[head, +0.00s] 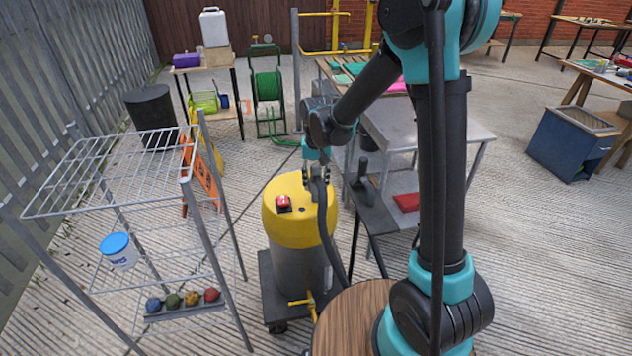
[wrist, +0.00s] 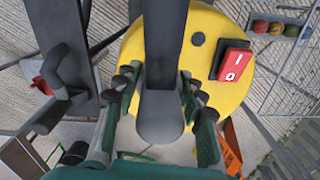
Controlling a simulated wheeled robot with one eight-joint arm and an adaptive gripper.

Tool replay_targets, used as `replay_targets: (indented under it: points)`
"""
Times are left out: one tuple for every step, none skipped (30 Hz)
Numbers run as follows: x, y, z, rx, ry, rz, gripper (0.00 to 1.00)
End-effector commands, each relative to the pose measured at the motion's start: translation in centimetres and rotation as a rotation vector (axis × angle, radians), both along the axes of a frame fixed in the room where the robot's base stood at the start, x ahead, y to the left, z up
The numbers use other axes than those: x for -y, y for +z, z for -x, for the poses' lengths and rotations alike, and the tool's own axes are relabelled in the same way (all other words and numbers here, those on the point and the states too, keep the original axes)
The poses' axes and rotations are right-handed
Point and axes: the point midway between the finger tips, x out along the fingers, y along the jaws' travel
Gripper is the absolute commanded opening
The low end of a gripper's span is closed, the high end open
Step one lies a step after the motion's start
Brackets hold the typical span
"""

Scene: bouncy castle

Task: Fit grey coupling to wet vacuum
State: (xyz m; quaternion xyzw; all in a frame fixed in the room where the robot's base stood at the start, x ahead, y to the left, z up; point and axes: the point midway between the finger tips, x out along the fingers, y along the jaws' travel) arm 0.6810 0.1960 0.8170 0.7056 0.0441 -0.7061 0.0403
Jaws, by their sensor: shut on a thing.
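The wet vacuum (head: 285,222) has a yellow domed top and a grey drum, and stands on a dark wheeled dolly. Its yellow top and red switch also show in the wrist view (wrist: 222,95). My gripper (head: 316,174) is over the right part of the yellow top. In the wrist view my gripper (wrist: 157,82) is shut on the dark grey coupling (wrist: 161,122), with fingers on both sides of it. A dark hose (head: 328,225) runs down from my gripper along the vacuum's right side. I cannot tell whether the coupling touches the vacuum; its inlet is hidden.
A dark narrow stand with an upright handle (head: 363,172) is close on the right, before a grey table (head: 455,130). A wire rack (head: 115,180) stands on the left. A yellow tap (head: 302,303) is at the drum's base. Open floor lies between rack and dolly.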

Motion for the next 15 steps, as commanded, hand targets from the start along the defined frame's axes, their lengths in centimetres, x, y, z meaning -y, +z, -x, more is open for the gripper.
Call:
replay_targets:
  points:
    - [0.0,-0.06,-0.01,0.0,0.0,0.0,0.15]
    - [0.0,-0.11,-0.01,0.0,0.0,0.0,0.15]
    - [0.0,-0.17,-0.01,0.0,0.0,0.0,0.15]
    - [0.0,-0.22,-0.02,0.0,0.0,0.0,0.15]
    - [-0.01,-0.28,-0.02,0.0,0.0,0.0,0.15]
    - [-0.01,-0.35,-0.02,0.0,0.0,0.0,0.15]
    - [-0.01,-0.4,-0.02,0.0,0.0,0.0,0.15]
    - [-0.01,-0.45,-0.02,0.0,0.0,0.0,0.15]
    - [-0.02,-0.52,-0.02,0.0,0.0,0.0,0.15]
    - [-0.01,-0.57,-0.02,0.0,0.0,0.0,0.15]
    - [-0.01,-0.63,-0.02,0.0,0.0,0.0,0.15]
    - [-0.01,-0.7,-0.02,0.0,0.0,0.0,0.15]
    - [-0.01,-0.75,-0.02,0.0,0.0,0.0,0.15]
    - [-0.01,-0.8,-0.02,0.0,0.0,0.0,0.15]
    - [-0.01,-0.86,-0.01,0.0,0.0,0.0,0.15]
